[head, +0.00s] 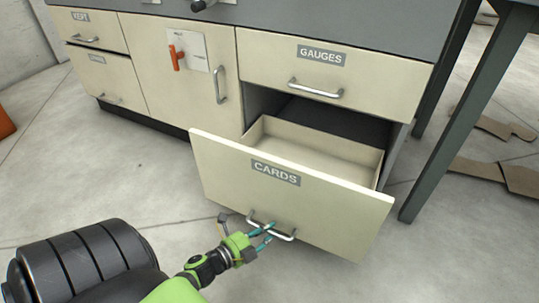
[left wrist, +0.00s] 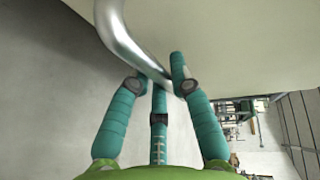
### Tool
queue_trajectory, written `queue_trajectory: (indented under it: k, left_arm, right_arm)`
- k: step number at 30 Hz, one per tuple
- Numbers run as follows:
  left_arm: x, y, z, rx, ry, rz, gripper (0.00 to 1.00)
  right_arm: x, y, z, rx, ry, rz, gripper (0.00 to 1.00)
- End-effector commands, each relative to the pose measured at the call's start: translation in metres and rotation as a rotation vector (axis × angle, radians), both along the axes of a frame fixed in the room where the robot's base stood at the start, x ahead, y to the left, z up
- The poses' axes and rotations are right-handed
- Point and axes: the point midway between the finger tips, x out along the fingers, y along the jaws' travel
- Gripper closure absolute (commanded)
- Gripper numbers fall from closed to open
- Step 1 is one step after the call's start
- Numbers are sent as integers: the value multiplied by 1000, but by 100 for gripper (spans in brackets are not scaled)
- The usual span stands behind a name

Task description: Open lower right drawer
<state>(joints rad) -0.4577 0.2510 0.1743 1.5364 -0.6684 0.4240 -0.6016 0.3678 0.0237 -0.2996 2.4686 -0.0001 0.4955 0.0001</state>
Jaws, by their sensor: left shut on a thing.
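The lower right drawer (head: 300,200), labelled CARDS, stands pulled well out of the cabinet, and its empty inside shows. Its metal bar handle (head: 285,236) is on the lower part of the front. My left gripper (head: 268,229) is at this handle with its teal fingers around the bar. In the left wrist view the fingers (left wrist: 162,78) close on the curved handle (left wrist: 122,40) near its bend. The drawer front fills the top of that view. My right gripper is in neither view.
The GAUGES drawer (head: 325,75) above is closed. A cabinet door (head: 180,75) with an orange handle is closed on the left, beside two smaller closed drawers. A grey table leg (head: 470,110) stands right of the open drawer. The floor (head: 130,180) in front is clear.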

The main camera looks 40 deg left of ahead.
Motion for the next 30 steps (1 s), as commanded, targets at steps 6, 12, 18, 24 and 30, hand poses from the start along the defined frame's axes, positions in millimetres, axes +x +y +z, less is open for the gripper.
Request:
queue_trajectory:
  k: [6, 12, 18, 24, 30]
  left_arm:
    - [0, 0, 0, -1, -2, -1, 100]
    - [0, 0, 0, -1, -1, -1, 54]
    - [0, 0, 0, -1, -1, -1, 54]
    - [-9, 1, 1, 0, 2, 1, 54]
    - [-45, 7, 7, -2, 6, 2, 54]
  right_arm:
    - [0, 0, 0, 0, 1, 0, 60]
    - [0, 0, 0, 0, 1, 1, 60]
    - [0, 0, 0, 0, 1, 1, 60]
    - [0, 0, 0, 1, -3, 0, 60]
    - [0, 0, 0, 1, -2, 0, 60]
